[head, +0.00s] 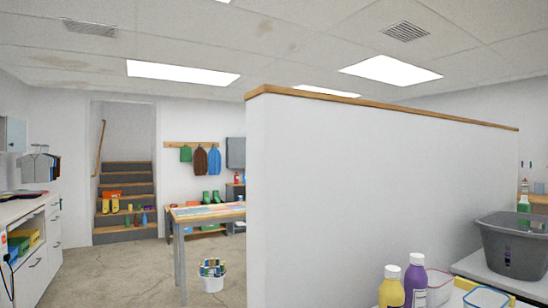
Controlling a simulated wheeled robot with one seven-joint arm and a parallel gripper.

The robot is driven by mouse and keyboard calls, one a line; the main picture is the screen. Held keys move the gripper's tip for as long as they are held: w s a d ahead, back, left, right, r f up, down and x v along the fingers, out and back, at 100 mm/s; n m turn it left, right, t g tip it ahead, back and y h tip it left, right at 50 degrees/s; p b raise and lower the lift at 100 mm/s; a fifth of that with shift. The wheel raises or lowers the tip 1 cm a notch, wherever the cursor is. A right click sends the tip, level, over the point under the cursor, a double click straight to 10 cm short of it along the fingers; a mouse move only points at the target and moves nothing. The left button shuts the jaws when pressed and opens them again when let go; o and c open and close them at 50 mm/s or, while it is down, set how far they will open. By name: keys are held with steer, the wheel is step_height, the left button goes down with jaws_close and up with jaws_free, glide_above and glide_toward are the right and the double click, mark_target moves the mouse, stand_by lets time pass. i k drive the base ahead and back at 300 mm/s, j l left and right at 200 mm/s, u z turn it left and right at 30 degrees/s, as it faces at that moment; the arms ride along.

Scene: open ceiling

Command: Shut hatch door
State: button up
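I cannot make out for certain which thing is the hatch door. A pale blue-grey wall box or panel (14,134) with a small dark knob is at the far left edge, partly cut off. I cannot tell if it is open or shut. A grey wall cabinet (236,152) hangs on the back wall, partly hidden by the partition. My gripper is not in view.
A white partition (380,190) with a wooden cap fills the right half. A white counter (35,208) with drawers lines the left. A table (205,212), a bucket (212,275) and stairs (126,195) stand beyond. Bottles and a grey tub (512,245) are at the lower right. Floor is free between counter and table.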

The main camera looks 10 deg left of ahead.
mark_target(237, 146)
steer(key=u, duration=0.7)
steer(key=i+j+u, duration=0.15)
steer(key=i+j, duration=0.15)
steer(key=i+j+u, duration=0.2)
steer(key=i, duration=0.3)
steer(key=i+j+u, duration=0.15)
steer(key=i, duration=0.25)
steer(key=i+j+u, duration=0.2)
steer(key=i, duration=1.5)
steer(key=i+j+z, duration=0.1)
steer(key=i, duration=1.1)
steer(key=i+j, duration=0.1)
steer(key=i, duration=3)
steer(key=i+u, duration=0.1)
steer(key=i, duration=1.8)
steer(key=i+z, duration=0.15)
steer(key=i, duration=0.45)
steer(key=i+z, duration=0.15)
steer(key=i, duration=0.45)
steer(key=i+j+z, duration=0.1)
steer(key=i, duration=0.5)
steer(key=j, duration=0.1)
